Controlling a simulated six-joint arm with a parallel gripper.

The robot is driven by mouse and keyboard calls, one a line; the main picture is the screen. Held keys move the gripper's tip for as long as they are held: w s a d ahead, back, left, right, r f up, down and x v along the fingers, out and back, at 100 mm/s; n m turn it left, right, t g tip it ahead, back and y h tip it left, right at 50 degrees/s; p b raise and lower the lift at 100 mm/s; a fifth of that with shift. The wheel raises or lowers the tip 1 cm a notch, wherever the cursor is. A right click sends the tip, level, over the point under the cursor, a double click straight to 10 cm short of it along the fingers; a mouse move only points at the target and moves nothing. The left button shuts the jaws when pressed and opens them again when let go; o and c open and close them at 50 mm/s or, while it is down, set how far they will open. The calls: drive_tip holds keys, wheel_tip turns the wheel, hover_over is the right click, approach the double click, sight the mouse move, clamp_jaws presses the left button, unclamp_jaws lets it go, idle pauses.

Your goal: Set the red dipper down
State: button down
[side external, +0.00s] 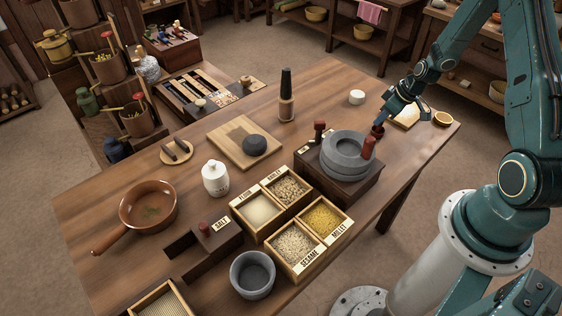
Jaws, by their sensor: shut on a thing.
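My gripper (379,124) is at the right part of the table, just behind and right of the grey stone quern (343,158). It is shut on a small dark red thing (377,131), which looks like the red dipper. Only a little of it shows, and I cannot tell whether it touches anything below. The quern sits on a dark wooden base (346,188) and has an upright red handle (369,147). Another red-topped piece (319,130) stands upright at the base's left back corner.
Four-part grain boxes (292,222) stand in front of the quern. A small wooden bowl (443,118) is at the table's right end, a white cup (357,97) behind. A dark-necked bottle (286,98) stands upright. Bare table (405,160) shows right of the quern.

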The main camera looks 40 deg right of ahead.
drive_tip(key=shift+f, duration=0.2)
drive_tip(key=c, duration=1.4)
unclamp_jaws()
drive_tip(key=shift+o, duration=0.2)
drive_tip(key=shift+r, duration=0.15)
drive_tip(key=v, duration=1.2)
drive_tip(key=shift+r, duration=0.1)
